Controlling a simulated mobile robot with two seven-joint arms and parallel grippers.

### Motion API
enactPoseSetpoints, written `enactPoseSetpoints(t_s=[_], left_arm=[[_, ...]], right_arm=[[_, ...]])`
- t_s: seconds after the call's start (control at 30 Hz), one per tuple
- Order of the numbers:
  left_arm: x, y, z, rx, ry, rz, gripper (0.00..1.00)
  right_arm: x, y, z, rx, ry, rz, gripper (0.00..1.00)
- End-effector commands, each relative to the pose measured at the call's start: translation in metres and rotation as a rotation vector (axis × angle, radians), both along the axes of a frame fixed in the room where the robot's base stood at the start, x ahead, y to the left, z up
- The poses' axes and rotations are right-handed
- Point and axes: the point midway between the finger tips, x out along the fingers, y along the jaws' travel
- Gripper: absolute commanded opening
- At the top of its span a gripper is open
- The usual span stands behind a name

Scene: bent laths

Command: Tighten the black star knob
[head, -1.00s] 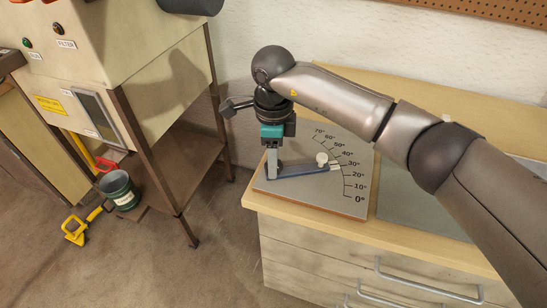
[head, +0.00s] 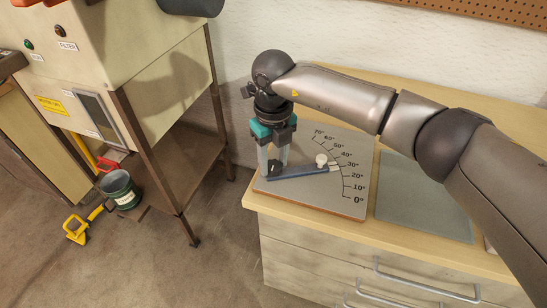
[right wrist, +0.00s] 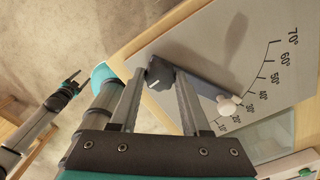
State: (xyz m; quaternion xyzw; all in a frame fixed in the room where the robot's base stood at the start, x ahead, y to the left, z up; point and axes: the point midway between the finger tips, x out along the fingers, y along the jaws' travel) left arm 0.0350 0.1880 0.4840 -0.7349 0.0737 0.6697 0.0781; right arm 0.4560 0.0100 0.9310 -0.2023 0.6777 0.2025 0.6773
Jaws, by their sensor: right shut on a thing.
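The black star knob (head: 275,167) sits at the pivot end of a dark blue arm (head: 305,173) on a grey angle plate (head: 318,200). It also shows in the right wrist view (right wrist: 158,76), between the fingertips. My right gripper (head: 273,170) points down and is shut on the knob, its two fingers on either side.
The plate lies on a wooden cabinet top (head: 440,250) near its left corner, with a flat grey sheet (head: 425,205) to the right. A machine on a frame (head: 160,110) stands left across a gap.

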Motion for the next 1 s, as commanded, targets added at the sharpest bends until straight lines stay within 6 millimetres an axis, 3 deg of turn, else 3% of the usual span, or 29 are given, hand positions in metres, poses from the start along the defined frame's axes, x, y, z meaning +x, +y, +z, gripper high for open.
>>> enactPoseSetpoints(t_s=[1.0], left_arm=[[0.0, 0.0, 0.034, 0.0, 0.001, 0.0, 0.61]], right_arm=[[0.001, 0.0, 0.002, 0.0, -0.002, -0.933, 0.0]])
